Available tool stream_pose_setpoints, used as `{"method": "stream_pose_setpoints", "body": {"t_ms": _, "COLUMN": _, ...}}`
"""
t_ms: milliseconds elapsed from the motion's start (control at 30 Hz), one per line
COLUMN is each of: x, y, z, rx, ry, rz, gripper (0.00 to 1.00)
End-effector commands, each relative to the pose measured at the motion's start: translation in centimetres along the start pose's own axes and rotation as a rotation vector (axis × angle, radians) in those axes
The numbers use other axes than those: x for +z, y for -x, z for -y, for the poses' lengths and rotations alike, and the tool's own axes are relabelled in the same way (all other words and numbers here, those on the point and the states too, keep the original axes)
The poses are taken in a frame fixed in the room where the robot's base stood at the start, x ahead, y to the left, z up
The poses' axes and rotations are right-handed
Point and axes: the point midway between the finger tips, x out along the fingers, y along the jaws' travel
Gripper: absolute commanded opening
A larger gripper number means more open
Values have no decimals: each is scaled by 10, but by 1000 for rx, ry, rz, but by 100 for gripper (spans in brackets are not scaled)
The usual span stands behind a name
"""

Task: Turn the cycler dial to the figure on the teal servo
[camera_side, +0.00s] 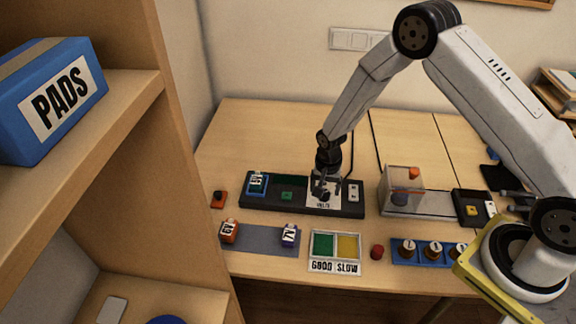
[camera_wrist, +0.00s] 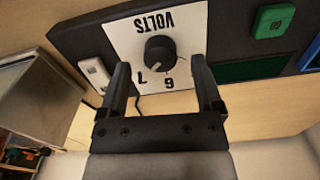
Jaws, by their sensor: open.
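The cycler (camera_side: 272,206) is a dark box on the desk with a white VOLTS panel (camera_wrist: 123,37). Its black round dial (camera_wrist: 158,53) stands on that panel. The figures 7 and 6 show below the dial in the wrist view, and its pale pointer mark faces roughly between them. Other figures are not visible. A teal servo (camera_side: 257,183) sits in the blue-framed bay at the cycler's left; its label is too small to read surely. My gripper (camera_wrist: 160,65) is open over the panel, a finger on each side of the dial, apart from it.
A grey mat (camera_side: 262,240) in front holds an orange servo (camera_side: 230,232) and a purple servo (camera_side: 289,235). A GOOD/SLOW tray (camera_side: 335,249) lies right of it. A clear box (camera_side: 403,188) stands right of the cycler. A shelf (camera_side: 120,105) with a PADS box fills the left.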

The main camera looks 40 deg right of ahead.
Motion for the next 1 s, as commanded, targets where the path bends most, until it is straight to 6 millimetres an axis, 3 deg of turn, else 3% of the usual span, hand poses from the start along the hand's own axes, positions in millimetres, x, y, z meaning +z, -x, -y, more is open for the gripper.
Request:
{"method": "stream_pose_setpoints", "body": {"t_ms": 233, "x": 0, "y": -17, "z": 0, "rx": 1, "ry": 0, "rz": 0, "gripper": 84}}
{"method": "stream_pose_setpoints", "body": {"t_ms": 600, "x": 0, "y": -19, "z": 0, "rx": 0, "ry": 0, "rz": 0, "gripper": 84}}
{"method": "stream_pose_setpoints", "body": {"t_ms": 667, "x": 0, "y": -19, "z": 0, "rx": 0, "ry": 0, "rz": 0, "gripper": 68}}
{"method": "stream_pose_setpoints", "body": {"t_ms": 867, "x": 0, "y": -19, "z": 0, "rx": 0, "ry": 0, "rz": 0, "gripper": 4}}
{"method": "stream_pose_setpoints", "body": {"t_ms": 900, "x": 0, "y": -19, "z": 0, "rx": 0, "ry": 0, "rz": 0, "gripper": 0}}
{"method": "stream_pose_setpoints", "body": {"t_ms": 1000, "x": 0, "y": -19, "z": 0, "rx": 0, "ry": 1, "rz": 0, "gripper": 0}}
